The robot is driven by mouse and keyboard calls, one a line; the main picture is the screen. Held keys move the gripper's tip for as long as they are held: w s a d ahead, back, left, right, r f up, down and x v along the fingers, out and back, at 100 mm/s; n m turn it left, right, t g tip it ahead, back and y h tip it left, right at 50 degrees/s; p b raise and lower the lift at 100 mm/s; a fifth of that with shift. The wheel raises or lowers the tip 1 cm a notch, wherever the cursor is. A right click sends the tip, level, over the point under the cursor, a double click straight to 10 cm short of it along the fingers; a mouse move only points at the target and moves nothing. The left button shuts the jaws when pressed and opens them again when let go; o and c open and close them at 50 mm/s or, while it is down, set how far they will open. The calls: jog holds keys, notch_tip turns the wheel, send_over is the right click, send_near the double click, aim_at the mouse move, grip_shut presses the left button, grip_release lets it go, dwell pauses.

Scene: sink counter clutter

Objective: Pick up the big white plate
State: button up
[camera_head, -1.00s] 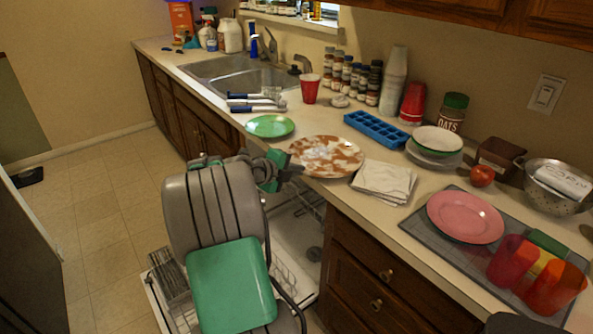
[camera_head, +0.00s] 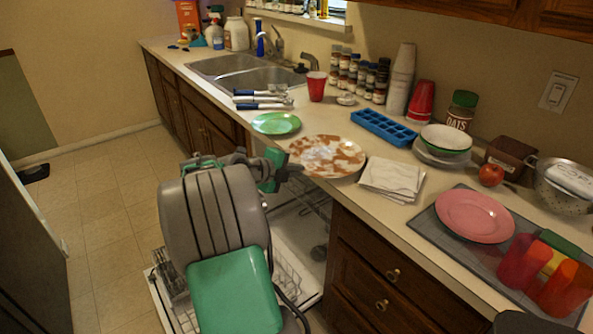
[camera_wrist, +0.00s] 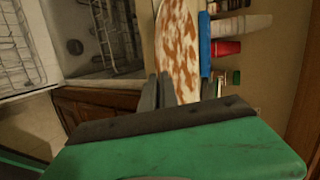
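A large round plate (camera_head: 327,156), white with brown patches, lies near the counter's front edge in the head view. It also shows in the wrist view (camera_wrist: 178,45), ahead of my fingers. A smaller white plate (camera_head: 421,154) lies farther right under a white and green bowl (camera_head: 446,138). My gripper (camera_head: 294,169) is just off the counter edge, by the patterned plate's near left side. In the wrist view its grey fingers (camera_wrist: 182,88) look apart, with nothing held. I cannot tell whether they touch the plate.
A green plate (camera_head: 276,123) lies to the left and a folded white cloth (camera_head: 392,179) to the right. A blue ice tray (camera_head: 384,128) is behind. An open dishwasher rack (camera_head: 165,285) is below. A pink plate (camera_head: 474,215) lies on a grey mat (camera_head: 430,224).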

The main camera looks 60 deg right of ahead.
jog(key=o, duration=0.5)
jog(key=b+v, duration=0.1)
jog(key=v, duration=0.6)
jog(key=shift+a+r, duration=0.2)
jog(key=shift+a, duration=0.15)
